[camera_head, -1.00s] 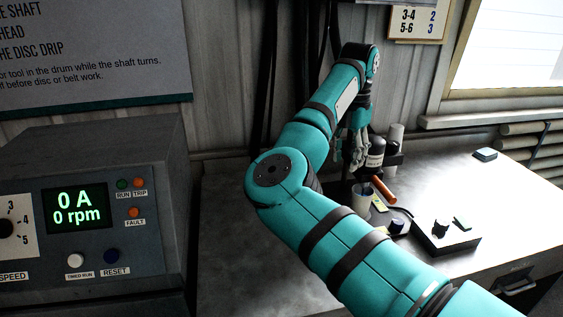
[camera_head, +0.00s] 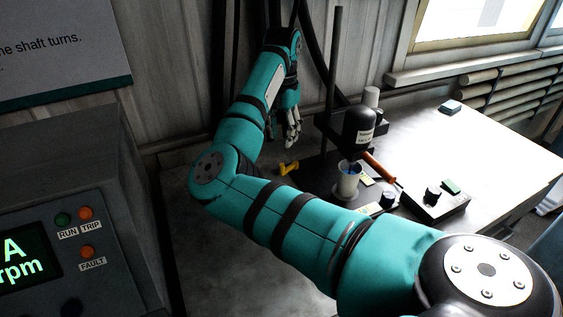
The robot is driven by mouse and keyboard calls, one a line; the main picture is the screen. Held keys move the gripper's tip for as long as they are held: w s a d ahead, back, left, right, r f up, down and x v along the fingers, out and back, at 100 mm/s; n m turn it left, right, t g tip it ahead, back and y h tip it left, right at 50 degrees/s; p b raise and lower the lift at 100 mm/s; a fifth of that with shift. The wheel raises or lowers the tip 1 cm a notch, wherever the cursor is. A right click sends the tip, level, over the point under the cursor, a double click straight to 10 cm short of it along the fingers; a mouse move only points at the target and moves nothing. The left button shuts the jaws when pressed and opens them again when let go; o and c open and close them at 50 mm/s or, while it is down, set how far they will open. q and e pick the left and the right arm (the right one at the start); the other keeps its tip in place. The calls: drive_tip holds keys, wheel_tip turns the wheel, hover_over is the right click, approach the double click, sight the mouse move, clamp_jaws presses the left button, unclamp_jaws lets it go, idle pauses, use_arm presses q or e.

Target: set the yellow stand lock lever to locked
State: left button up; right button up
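The yellow lock lever (camera_head: 289,168) is a small bent piece low at the left of the stand, just above the bench top. Its lock setting cannot be read from here. The stand has a dark upright post (camera_head: 334,65) and a black motor head (camera_head: 364,128) over a pale cup (camera_head: 347,181). My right gripper (camera_head: 284,134) hangs above the lever, pointing down and apart from it. Its grey fingers look spread, with nothing between them. My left gripper is out of view.
A control cabinet (camera_head: 75,150) stands at the left. An orange-handled tool (camera_head: 379,164), a black control box (camera_head: 434,203) and a small dark block (camera_head: 450,107) sit on the bench (camera_head: 480,150). The bench's right side is mostly clear. My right arm crosses the foreground.

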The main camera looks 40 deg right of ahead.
sight(282, 163)
wheel_tip(282, 163, down, 9)
drive_tip(key=shift+f+p, duration=0.1)
drive_tip(key=shift+p, duration=0.6)
drive_tip(key=shift+f, duration=0.4)
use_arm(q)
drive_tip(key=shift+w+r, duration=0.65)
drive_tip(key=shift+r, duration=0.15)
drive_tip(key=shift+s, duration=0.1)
use_arm(e)
clamp_jaws()
